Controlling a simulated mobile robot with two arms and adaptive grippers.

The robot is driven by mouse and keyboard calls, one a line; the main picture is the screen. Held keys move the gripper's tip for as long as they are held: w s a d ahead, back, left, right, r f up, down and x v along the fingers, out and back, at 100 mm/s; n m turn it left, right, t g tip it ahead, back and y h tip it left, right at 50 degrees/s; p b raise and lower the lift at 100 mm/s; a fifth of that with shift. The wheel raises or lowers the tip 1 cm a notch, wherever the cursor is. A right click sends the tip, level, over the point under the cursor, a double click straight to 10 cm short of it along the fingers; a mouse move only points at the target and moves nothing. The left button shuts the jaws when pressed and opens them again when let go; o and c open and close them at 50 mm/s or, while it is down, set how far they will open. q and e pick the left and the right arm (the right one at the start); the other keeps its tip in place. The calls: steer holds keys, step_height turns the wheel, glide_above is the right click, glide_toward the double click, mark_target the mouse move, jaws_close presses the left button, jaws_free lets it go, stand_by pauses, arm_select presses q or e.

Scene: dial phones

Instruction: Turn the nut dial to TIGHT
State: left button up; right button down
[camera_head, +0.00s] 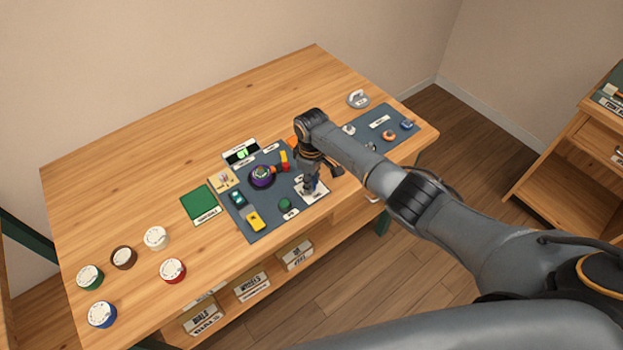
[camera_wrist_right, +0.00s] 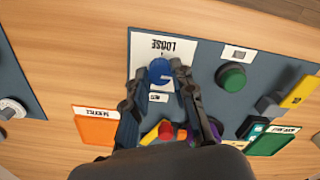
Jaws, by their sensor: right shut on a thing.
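The nut dial (camera_wrist_right: 159,72) is a round blue knob with a pale mark on its face. It sits on a white card (camera_wrist_right: 140,52) with the upside-down word LOOSE above it, and a small label below. My right gripper (camera_wrist_right: 161,78) is shut on the knob, one finger on each side. In the head view my right gripper (camera_head: 311,184) points down at the white card (camera_head: 313,196) near the panel's front right edge, and mostly hides the knob. No TIGHT marking is readable. My left gripper is out of view.
The grey panel (camera_head: 268,221) also holds a green knob (camera_wrist_right: 231,77), a purple dial (camera_head: 262,177) and yellow and red parts close by. An orange pad (camera_wrist_right: 97,127) lies beside the panel. Several white-topped dials, including a red one (camera_head: 172,270), stand at the table's left.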

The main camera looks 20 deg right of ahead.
stand_by(0.5)
steer(key=c, duration=1.1)
jaws_free()
step_height(320, 180, up, 12)
